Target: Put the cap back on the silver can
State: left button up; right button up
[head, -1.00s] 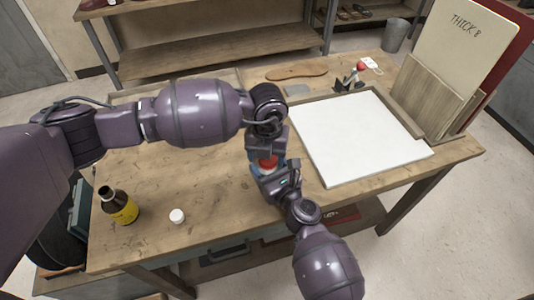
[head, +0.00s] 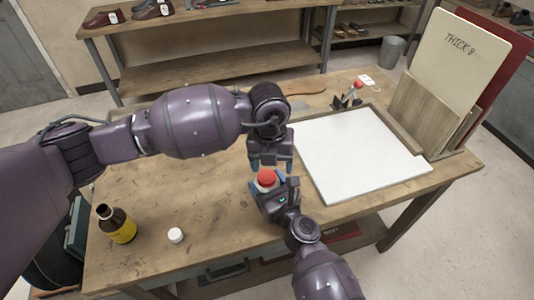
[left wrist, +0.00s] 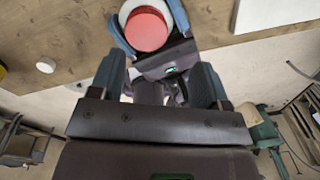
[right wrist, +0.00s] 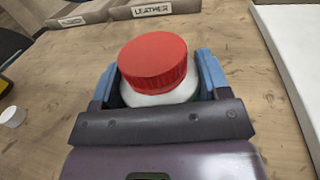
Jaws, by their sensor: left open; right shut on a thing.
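My right gripper (right wrist: 157,85) is shut on the silver can (right wrist: 165,97), which looks pale and white in the right wrist view. A red ribbed cap (right wrist: 153,60) sits on top of the can; it also shows in the head view (head: 267,177) and the left wrist view (left wrist: 146,29). The can's lower part is hidden by the gripper. My left gripper (head: 271,164) is open and empty just above the cap, pointing down, apart from it.
A dark bottle with a yellow label (head: 117,225) and a small white cap (head: 176,235) stand on the bench's left part. A white board (head: 362,153) lies to the right. A small red-knobbed stand (head: 357,87) is behind it. The bench front between is clear.

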aim_at(267, 176)
pick_arm(q)
jog(key=n, duration=0.1)
jog(key=r+n, duration=0.1)
jog(key=n, duration=0.1)
jog(key=shift+r, duration=0.3)
jog(key=n, duration=0.1)
jog(key=r+n, duration=0.1)
jog(key=n, duration=0.1)
jog(key=shift+w+a+r, duration=0.1)
jog(key=shift+w+a, duration=0.05)
jog(key=shift+w, duration=0.15)
jog(key=shift+a+r+n, duration=0.15)
jog(key=shift+n, duration=0.35)
jog(key=shift+a+n+y, duration=0.3)
jog(key=shift+n+y, duration=0.1)
jog(key=shift+n, duration=0.9)
jog(key=shift+f, duration=4)
jog(key=shift+c, duration=0.3)
